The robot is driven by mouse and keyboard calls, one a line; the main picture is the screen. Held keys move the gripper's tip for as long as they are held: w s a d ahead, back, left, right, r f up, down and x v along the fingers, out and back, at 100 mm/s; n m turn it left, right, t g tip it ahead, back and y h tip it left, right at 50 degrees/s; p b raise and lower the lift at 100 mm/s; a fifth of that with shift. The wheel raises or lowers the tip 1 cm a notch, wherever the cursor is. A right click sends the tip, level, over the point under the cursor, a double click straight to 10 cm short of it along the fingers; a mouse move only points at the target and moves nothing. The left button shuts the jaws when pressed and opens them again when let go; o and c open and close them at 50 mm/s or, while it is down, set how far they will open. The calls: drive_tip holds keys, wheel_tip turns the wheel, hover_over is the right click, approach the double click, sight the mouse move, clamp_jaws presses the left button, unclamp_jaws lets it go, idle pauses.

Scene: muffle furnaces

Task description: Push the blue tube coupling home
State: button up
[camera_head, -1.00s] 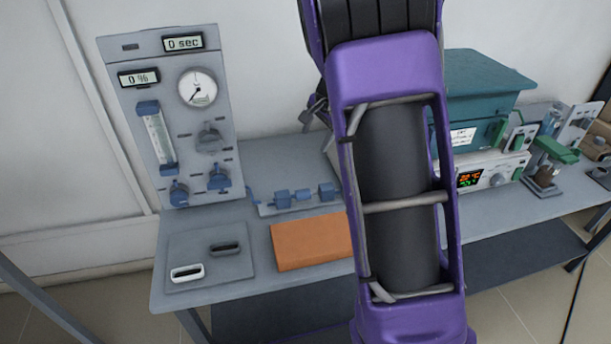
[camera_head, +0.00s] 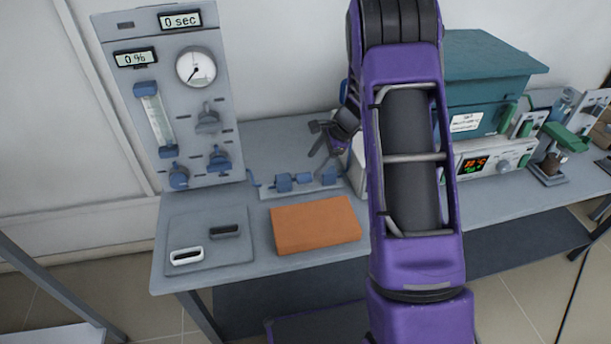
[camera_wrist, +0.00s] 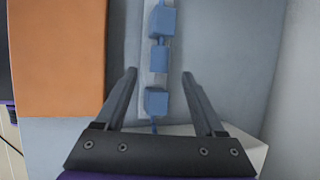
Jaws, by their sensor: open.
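The blue tube coupling is a row of three blue blocks on a pale strip, joined by a thin blue tube: a left block (camera_head: 283,182), a middle block (camera_head: 303,179) and a right block (camera_head: 327,176). In the wrist view, the near block (camera_wrist: 156,102) lies between my fingers in the picture. The middle block (camera_wrist: 159,58) and far block (camera_wrist: 161,20) are ahead of the fingertips, with a wider gap between near and middle. My gripper (camera_head: 316,140) is open and empty above the strip's right end; its height is unclear.
An orange pad (camera_head: 316,225) lies in front of the strip and shows at left in the wrist view (camera_wrist: 57,55). A grey gauge panel (camera_head: 172,100) stands behind left. A plate with two handles (camera_head: 207,240) lies front left. A teal furnace (camera_head: 490,85) stands right.

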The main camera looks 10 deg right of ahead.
sight(305, 175)
drive_tip(key=x, duration=0.7)
drive_tip(key=shift+w+a+f, duration=0.1)
drive_tip(key=shift+f, duration=0.2)
clamp_jaws()
idle(1.0)
